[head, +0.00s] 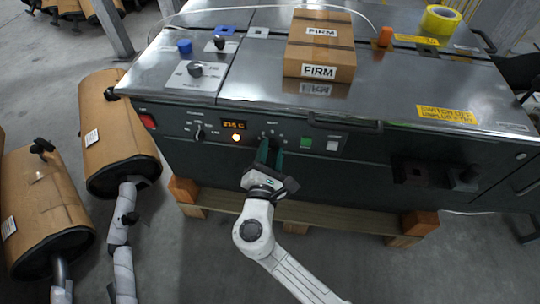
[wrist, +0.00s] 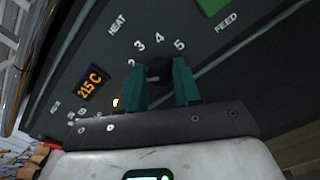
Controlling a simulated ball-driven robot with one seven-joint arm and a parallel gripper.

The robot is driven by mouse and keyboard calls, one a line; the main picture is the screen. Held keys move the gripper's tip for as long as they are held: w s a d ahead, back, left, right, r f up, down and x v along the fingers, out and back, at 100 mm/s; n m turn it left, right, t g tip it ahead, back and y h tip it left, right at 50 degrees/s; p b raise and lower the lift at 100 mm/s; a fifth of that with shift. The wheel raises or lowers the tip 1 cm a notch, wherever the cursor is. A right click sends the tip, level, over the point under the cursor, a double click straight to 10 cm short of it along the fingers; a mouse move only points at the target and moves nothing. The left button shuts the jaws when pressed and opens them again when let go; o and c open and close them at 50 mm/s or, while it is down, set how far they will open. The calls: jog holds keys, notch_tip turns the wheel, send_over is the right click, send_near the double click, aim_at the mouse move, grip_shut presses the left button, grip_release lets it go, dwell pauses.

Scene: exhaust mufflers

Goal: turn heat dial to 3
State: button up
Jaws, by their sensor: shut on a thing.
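The heat dial (wrist: 158,68) is a dark knob on the machine's front panel, below the HEAT label (wrist: 117,24). Numbers 2, 3, 4 and 5 show in an arc around it. My gripper (wrist: 160,78) has its two green fingers on either side of the dial, shut on it. In the head view my gripper (head: 270,150) reaches the panel from below and its fingers mostly hide the dial. I cannot tell which number the dial's pointer faces. The orange display (wrist: 90,86) reads 215 C.
An orange lamp (head: 236,138) glows below the display. Another knob (head: 198,132) is to the left; a green button (head: 306,143) and a white switch (head: 332,146) are to the right. A FIRM box (head: 319,55) sits on top. Wrapped mufflers (head: 115,135) stand at the left.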

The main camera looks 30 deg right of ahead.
jog(key=m+b, duration=0.1)
jog(key=m, duration=0.1)
jog(key=m+b, duration=0.3)
jog(key=m, duration=0.1)
jog(key=shift+f+m+b, duration=0.3)
jog(key=shift+r+m+b, duration=0.1)
jog(key=shift+m+b, duration=1.65)
jog(key=shift+m, duration=0.45)
jog(key=o, duration=1)
jog(key=shift+o, duration=0.2)
jog(key=shift+r, duration=0.1)
jog(key=p+v, duration=0.3)
jog(key=v, duration=0.8)
jog(key=shift+d, duration=0.1)
